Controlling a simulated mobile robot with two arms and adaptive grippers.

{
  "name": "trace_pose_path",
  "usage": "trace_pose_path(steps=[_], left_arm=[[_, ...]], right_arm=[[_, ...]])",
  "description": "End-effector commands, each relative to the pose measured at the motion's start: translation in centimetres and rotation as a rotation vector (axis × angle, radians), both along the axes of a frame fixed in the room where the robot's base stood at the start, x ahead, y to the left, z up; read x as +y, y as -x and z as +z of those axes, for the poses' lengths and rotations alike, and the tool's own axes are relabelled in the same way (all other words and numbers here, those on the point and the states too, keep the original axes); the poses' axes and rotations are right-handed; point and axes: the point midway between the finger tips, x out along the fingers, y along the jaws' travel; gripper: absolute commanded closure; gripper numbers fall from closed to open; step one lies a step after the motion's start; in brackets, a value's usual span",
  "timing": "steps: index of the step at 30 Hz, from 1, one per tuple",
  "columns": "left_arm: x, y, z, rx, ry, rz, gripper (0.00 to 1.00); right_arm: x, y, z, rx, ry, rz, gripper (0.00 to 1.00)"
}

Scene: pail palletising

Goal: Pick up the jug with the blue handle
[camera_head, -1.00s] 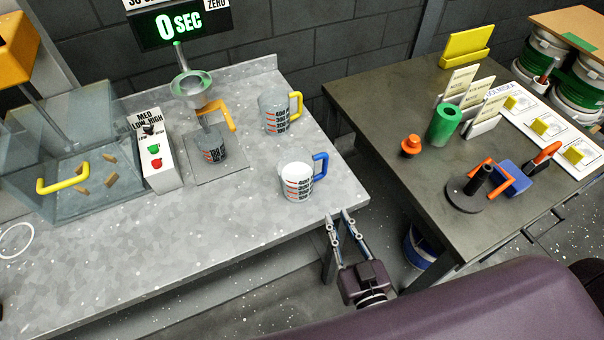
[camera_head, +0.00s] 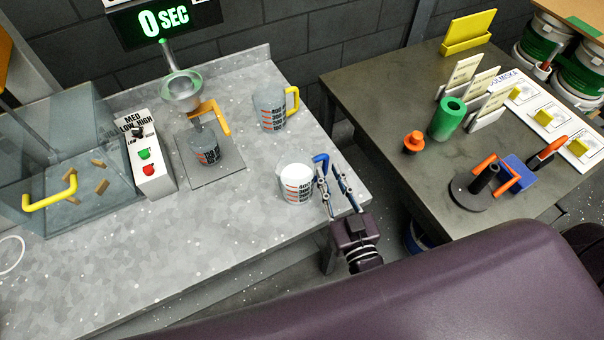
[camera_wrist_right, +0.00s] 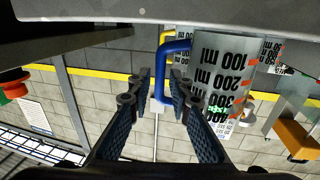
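The jug with the blue handle (camera_head: 296,187) stands upright on the grey speckled bench near its right end, filled with something white. Its blue handle (camera_head: 320,159) points right, toward my right gripper (camera_head: 332,170). The wrist view shows the graduated jug (camera_wrist_right: 222,72) and the blue handle (camera_wrist_right: 158,66) at the tips of my open right fingers (camera_wrist_right: 160,82). The handle's upright bar lies in the gap between the fingertips; I cannot tell whether either finger touches it. My fingers partly hide the handle in the head view. My left gripper is not in view.
A yellow-handled jug (camera_head: 270,108) stands behind the blue-handled one. An orange-handled jug (camera_head: 203,149) sits under a funnel (camera_head: 181,92) to the left. A control box (camera_head: 148,160) is farther left. A dark table (camera_head: 385,85) stands right, across a gap. The bench's front is clear.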

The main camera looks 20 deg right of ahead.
Motion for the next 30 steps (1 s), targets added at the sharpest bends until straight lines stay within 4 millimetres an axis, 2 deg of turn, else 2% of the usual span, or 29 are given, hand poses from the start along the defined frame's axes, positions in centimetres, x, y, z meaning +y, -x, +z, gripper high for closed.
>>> trace_pose_path(steps=[1, 3, 7, 15, 21, 30], left_arm=[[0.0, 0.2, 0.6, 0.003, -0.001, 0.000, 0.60], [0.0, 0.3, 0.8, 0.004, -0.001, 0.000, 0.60], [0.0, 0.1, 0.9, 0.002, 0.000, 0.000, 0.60], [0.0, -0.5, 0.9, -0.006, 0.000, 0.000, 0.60], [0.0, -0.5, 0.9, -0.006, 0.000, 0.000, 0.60], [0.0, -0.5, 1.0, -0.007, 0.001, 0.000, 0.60]], right_arm=[[0.0, -1.0, 0.6, -0.003, 0.000, -0.001, 0.81], [0.0, -2.0, 0.4, -0.002, 0.000, 0.000, 0.81], [0.0, -3.1, 0.3, -0.001, 0.000, -0.001, 0.81], [0.0, -3.3, 0.2, 0.001, 0.000, -0.001, 0.81], [0.0, -3.3, 0.2, 0.001, 0.000, -0.001, 1.00], [0.0, -3.3, 0.2, 0.001, 0.000, 0.000, 1.00]])
